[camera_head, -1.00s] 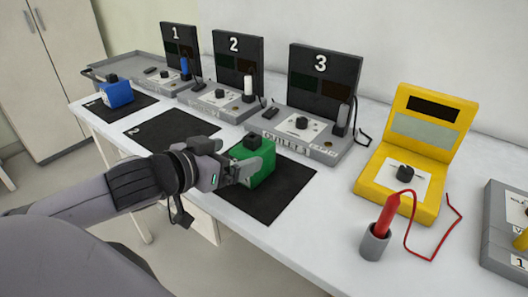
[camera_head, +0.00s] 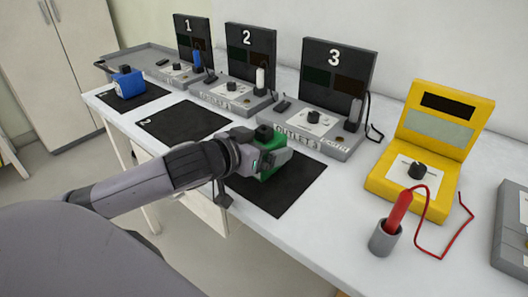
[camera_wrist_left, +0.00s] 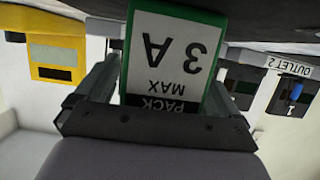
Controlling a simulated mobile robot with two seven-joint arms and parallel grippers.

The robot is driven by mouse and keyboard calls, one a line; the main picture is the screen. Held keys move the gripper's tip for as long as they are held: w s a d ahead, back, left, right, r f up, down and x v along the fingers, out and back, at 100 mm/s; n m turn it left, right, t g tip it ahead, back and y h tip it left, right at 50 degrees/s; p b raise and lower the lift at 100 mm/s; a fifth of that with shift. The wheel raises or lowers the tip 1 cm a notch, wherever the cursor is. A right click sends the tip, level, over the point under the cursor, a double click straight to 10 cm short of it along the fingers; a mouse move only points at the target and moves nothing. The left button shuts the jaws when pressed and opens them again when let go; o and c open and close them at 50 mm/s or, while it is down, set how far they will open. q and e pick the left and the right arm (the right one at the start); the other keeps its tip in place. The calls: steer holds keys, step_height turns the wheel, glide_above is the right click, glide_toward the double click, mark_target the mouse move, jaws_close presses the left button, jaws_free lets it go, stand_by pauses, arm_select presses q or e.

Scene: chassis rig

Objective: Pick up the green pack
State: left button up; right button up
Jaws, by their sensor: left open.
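The green pack (camera_head: 268,172), with a black knob on top, stands on the black mat in front of outlet 3. In the left wrist view the green pack (camera_wrist_left: 172,60) fills the middle, its white label reading "PACK MAX 3 A" upside down. My left gripper (camera_head: 270,158) is at the pack, partly covering it. In the left wrist view my left gripper (camera_wrist_left: 158,85) is open, with one finger on each side of the pack. I cannot tell whether the fingers touch it. My right gripper is not in view.
Outlet stations 1, 2 and 3 (camera_head: 318,126) stand behind the mats. A blue pack (camera_head: 128,84) sits on the far left mat; mat 2 (camera_head: 183,122) is empty. Right of the pack are a yellow tester (camera_head: 410,190) and a red probe (camera_head: 398,212) in a grey cup.

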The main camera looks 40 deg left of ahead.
arm_select(q)
steer(key=shift+r, duration=0.1)
steer(key=c, duration=1.5)
